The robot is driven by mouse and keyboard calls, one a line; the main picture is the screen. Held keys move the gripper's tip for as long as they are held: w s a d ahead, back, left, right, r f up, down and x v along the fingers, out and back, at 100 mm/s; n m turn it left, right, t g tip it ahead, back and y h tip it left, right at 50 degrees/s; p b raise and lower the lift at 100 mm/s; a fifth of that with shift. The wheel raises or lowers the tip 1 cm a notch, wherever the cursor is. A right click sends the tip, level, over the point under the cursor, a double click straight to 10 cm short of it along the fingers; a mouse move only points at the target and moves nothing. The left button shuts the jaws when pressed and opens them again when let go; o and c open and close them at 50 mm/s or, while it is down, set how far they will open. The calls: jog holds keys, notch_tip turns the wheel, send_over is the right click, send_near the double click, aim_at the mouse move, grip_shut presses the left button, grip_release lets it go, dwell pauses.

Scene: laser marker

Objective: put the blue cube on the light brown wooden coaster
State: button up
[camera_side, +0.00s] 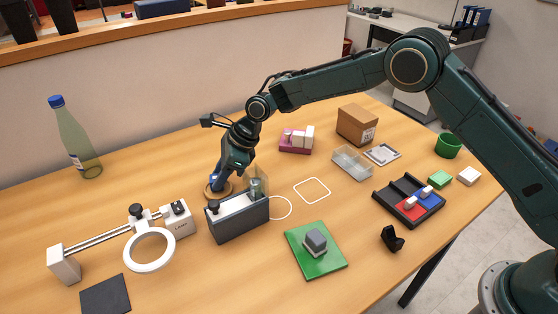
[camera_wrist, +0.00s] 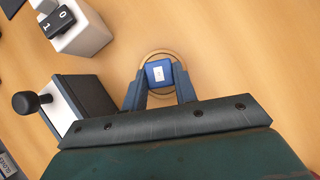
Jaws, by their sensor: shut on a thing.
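The blue cube (camera_wrist: 158,73) has a pale label on its top face and sits between my fingertips in the wrist view. My gripper (camera_wrist: 160,84) is shut on it. The light brown wooden coaster (camera_wrist: 146,61) is round and shows as a ring around and beneath the cube. In the side view my gripper (camera_side: 216,184) points down at the coaster (camera_side: 208,193), left of the middle of the table. The cube is mostly hidden by the fingers there. I cannot tell whether the cube touches the coaster or is just above it.
A dark grey box with a white top (camera_side: 238,218) and a black knob stands close to my gripper. A white ring lamp device (camera_side: 150,250) is at the front left. A green bottle (camera_side: 77,140) stands at the back left. A green board (camera_side: 300,262) lies to the right.

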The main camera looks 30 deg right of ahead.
jog(key=shift+f, duration=0.1)
jog(key=o, duration=0.9)
jog(key=shift+o, duration=0.2)
jog(key=v, duration=1.2)
